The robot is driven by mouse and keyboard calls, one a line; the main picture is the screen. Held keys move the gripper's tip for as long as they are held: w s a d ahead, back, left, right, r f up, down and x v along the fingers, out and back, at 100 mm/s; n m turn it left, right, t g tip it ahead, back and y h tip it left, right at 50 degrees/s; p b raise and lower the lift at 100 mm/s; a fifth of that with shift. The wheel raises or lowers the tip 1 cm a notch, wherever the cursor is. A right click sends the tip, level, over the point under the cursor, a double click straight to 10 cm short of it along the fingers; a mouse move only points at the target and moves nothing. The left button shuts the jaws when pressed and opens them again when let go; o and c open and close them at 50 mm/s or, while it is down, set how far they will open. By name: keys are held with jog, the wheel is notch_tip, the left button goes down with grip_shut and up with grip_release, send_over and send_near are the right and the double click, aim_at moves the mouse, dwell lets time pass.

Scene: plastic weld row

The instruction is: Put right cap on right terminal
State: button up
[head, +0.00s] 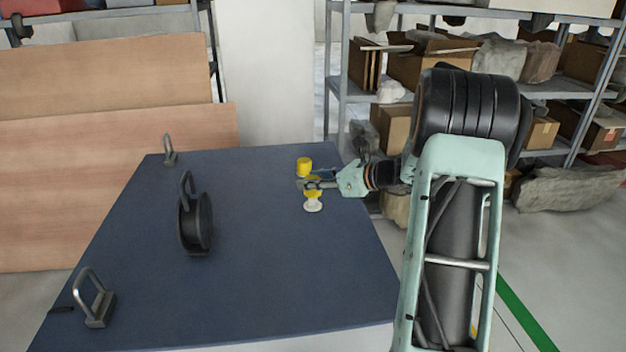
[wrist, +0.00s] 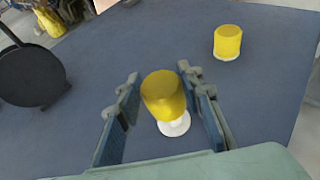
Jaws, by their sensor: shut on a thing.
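A yellow cap (head: 313,193) is between the fingers of my gripper (head: 310,184) near the right edge of the blue table top. In the wrist view my gripper (wrist: 166,98) is shut on this cap (wrist: 162,92). A white terminal (head: 312,206) stands directly below it, and its round base also shows in the wrist view (wrist: 175,126). The cap covers the terminal's upper part from the wrist view, so I cannot tell whether it is fully seated. A second yellow cap (head: 304,165) stands farther back, with a white rim under it in the wrist view (wrist: 228,42).
A dark round object with a handle (head: 195,222) stands left on the blue table (head: 250,280). Metal handles (head: 95,300) stand near its left edge. Shelves with boxes (head: 430,65) are behind. The table's front middle is clear.

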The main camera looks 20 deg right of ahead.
aim_at(320, 192)
jog(key=shift+f+b, duration=1.45)
jog(key=shift+f, duration=0.55)
dwell(1.6)
jog(key=o, duration=1.1)
jog(key=shift+s+d+r, duration=0.1)
